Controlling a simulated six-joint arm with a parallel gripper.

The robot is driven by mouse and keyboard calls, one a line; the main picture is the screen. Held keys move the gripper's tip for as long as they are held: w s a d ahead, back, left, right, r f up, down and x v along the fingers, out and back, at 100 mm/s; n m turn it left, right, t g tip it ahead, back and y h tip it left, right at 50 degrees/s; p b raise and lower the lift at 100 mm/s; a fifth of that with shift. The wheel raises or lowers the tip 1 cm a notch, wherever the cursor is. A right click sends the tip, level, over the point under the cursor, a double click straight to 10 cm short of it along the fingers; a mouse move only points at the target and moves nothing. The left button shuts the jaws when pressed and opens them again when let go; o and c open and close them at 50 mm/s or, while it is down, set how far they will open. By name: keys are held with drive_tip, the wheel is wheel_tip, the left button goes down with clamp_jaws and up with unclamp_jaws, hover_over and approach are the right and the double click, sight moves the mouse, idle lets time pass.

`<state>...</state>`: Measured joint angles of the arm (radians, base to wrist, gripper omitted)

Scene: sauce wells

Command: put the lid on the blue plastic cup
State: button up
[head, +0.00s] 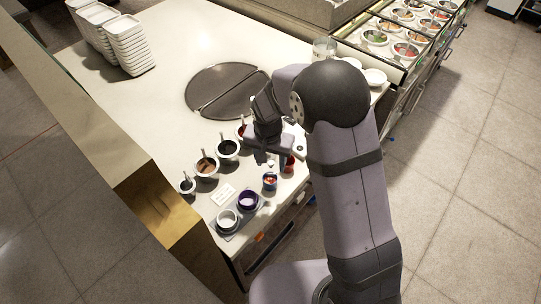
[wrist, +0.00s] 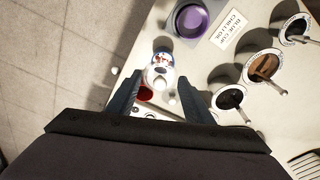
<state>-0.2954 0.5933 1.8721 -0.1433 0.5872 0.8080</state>
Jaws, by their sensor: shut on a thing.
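The blue plastic cup (head: 270,182) stands on the counter near its front edge, with red contents showing. In the wrist view the blue cup (wrist: 162,56) is just beyond my fingertips, its near part covered. My gripper (head: 268,158) points down close to the cup, on its far side in the head view. In the wrist view my gripper (wrist: 159,80) is shut on a small whitish lid (wrist: 157,76) between its fingertips. The lid overlaps the cup in this view; I cannot tell whether they touch.
A red cup (head: 289,163) stands close to the blue cup. A purple bowl (head: 248,201) and a white bowl (head: 227,218) are to the left. Several sauce wells with spoons (head: 206,167) line up behind. A label card (wrist: 232,28) lies between. Stacked white trays (head: 128,45) stand farther back.

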sight(270, 172)
drive_tip(key=shift+w+a, duration=0.15)
drive_tip(key=shift+w, duration=0.15)
drive_tip(key=shift+f+b, duration=2.4)
drive_tip(key=shift+f, duration=0.75)
drive_tip(key=shift+f, duration=0.2)
drive_tip(key=o, duration=1.6)
drive_tip(key=shift+c, duration=0.2)
drive_tip(key=shift+r, duration=0.15)
drive_tip(key=shift+r+p, duration=2.55)
drive_tip(key=shift+r, duration=0.85)
